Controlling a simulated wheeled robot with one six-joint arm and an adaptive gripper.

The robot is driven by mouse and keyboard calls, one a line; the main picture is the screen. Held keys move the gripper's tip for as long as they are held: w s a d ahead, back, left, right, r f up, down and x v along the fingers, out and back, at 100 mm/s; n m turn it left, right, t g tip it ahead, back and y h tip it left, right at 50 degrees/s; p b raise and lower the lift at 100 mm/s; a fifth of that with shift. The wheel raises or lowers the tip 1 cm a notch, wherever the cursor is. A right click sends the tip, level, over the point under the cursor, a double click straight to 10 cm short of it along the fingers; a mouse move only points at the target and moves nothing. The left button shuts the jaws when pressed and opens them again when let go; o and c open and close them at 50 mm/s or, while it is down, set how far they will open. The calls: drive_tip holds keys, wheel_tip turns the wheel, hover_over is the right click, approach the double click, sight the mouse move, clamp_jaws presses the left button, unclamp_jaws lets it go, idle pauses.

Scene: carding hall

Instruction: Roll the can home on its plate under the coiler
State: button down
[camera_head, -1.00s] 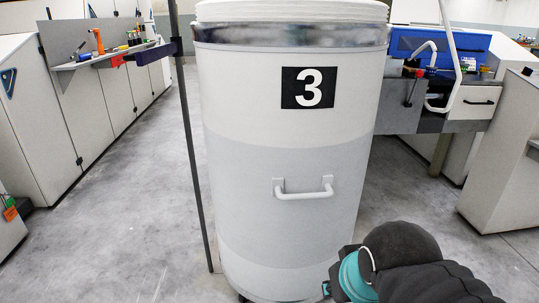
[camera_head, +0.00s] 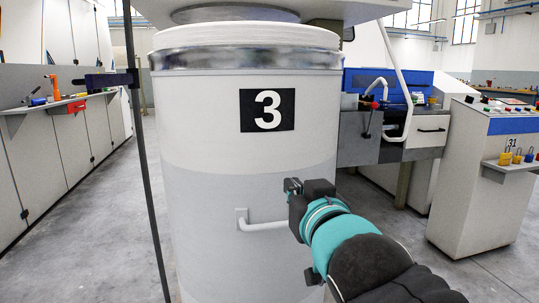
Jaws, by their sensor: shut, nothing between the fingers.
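The can (camera_head: 215,140) is a tall white and grey cylinder with a metal band near the top and a black "3" label. It stands upright in the middle of the head view, with pale coiled material (camera_head: 245,36) above its rim. A white handle (camera_head: 262,227) is on its front; my arm hides the right end. My gripper (camera_head: 291,184) is shut and empty, in front of the can just above the handle; I cannot tell if it touches. The coiler (camera_head: 236,13) is the grey overhead part with a round underside above the can. The plate is not visible.
A dark upright post (camera_head: 147,170) stands just left of the can. Grey cabinets with a tool shelf (camera_head: 70,104) line the left. A blue and grey machine (camera_head: 388,125) stands behind right, and a console (camera_head: 480,180) with padlocks stands right. Grey floor is clear on both sides.

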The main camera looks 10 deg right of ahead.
drive_tip(key=p, duration=0.2)
approach(268, 151)
drive_tip(key=shift+s+f, duration=0.15)
drive_tip(key=shift+s, duration=0.35)
drive_tip(key=shift+w, duration=0.1)
drive_tip(key=shift+w+b, duration=0.95)
drive_tip(key=shift+w, duration=3.25)
